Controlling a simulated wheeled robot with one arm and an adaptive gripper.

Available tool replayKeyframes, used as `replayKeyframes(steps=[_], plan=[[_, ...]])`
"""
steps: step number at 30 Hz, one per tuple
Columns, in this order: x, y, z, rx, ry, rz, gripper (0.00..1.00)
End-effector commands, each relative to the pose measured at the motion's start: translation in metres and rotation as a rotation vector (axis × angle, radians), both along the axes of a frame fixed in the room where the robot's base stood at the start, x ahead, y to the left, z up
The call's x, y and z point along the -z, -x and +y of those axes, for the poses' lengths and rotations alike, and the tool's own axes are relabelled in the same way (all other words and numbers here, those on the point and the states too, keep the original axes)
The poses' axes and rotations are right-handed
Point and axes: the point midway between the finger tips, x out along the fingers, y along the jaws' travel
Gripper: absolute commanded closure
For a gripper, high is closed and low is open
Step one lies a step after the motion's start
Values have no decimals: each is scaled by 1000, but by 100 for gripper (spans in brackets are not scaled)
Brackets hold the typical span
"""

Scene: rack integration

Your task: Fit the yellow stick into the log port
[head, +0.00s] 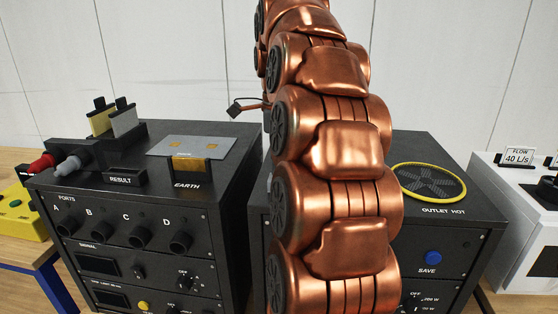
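A yellow stick (101,118) with a dark top stands upright in a black holder on top of the left black box. A grey stick (124,119) stands close beside it on the right. I cannot make out the log port for certain; the small lettering low on the left box's front is too small to read. My copper arm fills the middle of the head view. Only a small dark tip on a thin copper piece, which seems to be part of my gripper (247,105), shows left of the arm, above and right of the sticks. The rest of it is hidden.
The left box (228,206) has ports A to D, a RESULT block (121,178) and an EARTH plate (190,147). Red and grey plugs (68,167) lie at its left. The right box (468,228) has a yellow-rimmed fan outlet (428,182) and a blue SAVE button (433,257).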

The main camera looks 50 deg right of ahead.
Motion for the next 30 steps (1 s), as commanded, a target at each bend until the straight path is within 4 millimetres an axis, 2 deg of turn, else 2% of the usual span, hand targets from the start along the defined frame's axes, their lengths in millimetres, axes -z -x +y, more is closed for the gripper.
replayKeyframes(steps=[1, 2, 10, 23, 30], plan=[[2, 0, 0, 0, 0, 0, 100], [2, 0, 0, 0, 0, 0, 81], [1, 0, 0, 0, 0, 0, 53], [1, 0, 0, 0, 0, 0, 53], [-15, 0, 0, -1, 0, -1, 53]])
